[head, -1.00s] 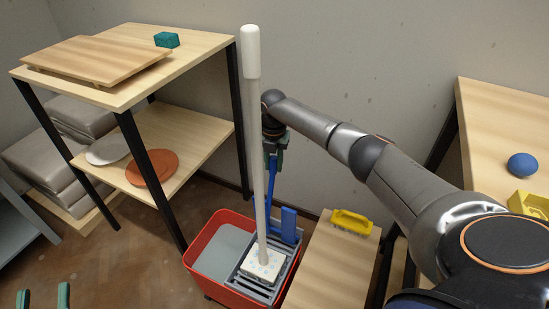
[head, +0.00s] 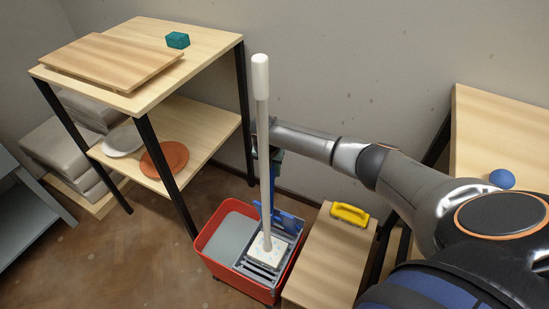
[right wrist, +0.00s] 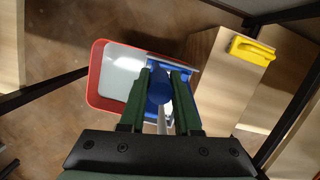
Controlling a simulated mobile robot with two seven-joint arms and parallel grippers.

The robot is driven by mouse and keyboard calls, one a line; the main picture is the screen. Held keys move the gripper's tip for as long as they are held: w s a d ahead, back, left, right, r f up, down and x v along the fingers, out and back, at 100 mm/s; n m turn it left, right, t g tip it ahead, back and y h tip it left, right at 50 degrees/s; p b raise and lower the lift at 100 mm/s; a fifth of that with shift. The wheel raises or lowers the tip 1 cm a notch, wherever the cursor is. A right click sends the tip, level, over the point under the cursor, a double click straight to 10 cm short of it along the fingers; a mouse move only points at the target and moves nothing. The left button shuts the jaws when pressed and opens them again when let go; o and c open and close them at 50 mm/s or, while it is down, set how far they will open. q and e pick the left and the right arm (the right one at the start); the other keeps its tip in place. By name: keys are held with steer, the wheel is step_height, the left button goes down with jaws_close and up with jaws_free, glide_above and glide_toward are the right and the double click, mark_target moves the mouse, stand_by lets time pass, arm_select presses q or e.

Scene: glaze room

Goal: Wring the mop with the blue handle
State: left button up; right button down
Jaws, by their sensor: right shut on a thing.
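The mop (head: 264,160) has a cream-white pole with a white grip at its top and stands nearly upright. Its pale head (head: 267,252) rests in the grey wringer (head: 261,269) on the red bucket (head: 243,287). A blue lever (head: 287,221) rises from the wringer's back. My right gripper (head: 273,158) is behind the mop pole, partly hidden by it. In the right wrist view its green fingers (right wrist: 159,90) are shut on the blue handle (right wrist: 160,84) of the lever. The left gripper is out of view.
A low wooden bench (head: 325,262) with a yellow brush-like thing (head: 350,214) stands right of the bucket. A shelf (head: 205,62) holding a board, a teal block and plates stands at the left. A blue ball (head: 502,179) lies on the right table. Floor left of the bucket is open.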

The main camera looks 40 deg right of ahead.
steer(key=shift+s+a, duration=0.15)
steer(key=shift+a, duration=0.1)
steer(key=c, duration=0.6)
jaws_free()
steer(key=shift+r, duration=0.4)
steer(key=p+v, duration=0.2)
steer(key=v, duration=0.4)
steer(key=shift+s+a+r, duration=0.1)
steer(key=shift+s+r, duration=0.05)
steer(key=shift+r, duration=0.25)
